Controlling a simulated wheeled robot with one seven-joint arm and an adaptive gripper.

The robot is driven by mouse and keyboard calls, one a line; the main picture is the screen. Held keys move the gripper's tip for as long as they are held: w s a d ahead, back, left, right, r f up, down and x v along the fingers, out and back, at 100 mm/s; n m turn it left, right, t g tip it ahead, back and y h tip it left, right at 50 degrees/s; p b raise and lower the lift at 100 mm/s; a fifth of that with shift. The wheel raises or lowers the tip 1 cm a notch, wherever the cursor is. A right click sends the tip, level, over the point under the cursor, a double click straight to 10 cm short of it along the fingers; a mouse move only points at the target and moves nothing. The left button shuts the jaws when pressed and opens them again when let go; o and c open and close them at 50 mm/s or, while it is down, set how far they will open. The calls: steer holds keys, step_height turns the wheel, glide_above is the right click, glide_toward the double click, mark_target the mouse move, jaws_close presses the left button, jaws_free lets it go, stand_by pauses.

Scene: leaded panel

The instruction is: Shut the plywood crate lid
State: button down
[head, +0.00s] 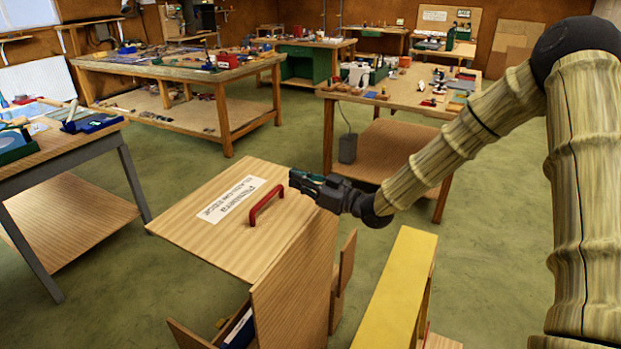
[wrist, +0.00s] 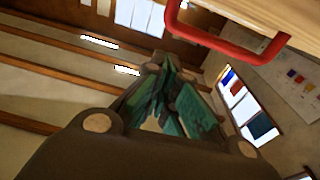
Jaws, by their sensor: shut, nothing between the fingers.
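The plywood crate lid (head: 200,232) is a flat wooden panel with a white label and a red handle (head: 266,203). It stands open, raised off the crate (head: 292,300), whose inside shows partly below it. My gripper (head: 298,180) is shut and empty, at the lid's far right edge, just beyond the handle. Whether it touches the lid I cannot tell. In the wrist view the red handle (wrist: 225,50) crosses the top right, above the closed fingers (wrist: 165,72), and is apart from them in the picture.
A yellow-topped bench or board (head: 398,290) stands right of the crate. Workbenches with tools stand at the left (head: 60,150), back left (head: 180,68) and behind my gripper (head: 400,95). Green floor (head: 200,165) is clear between them.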

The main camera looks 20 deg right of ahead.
steer(key=shift+w+a+f+p, duration=0.45)
steer(key=shift+w+a+f, duration=0.3)
steer(key=shift+f, duration=0.2)
steer(key=shift+w, duration=0.1)
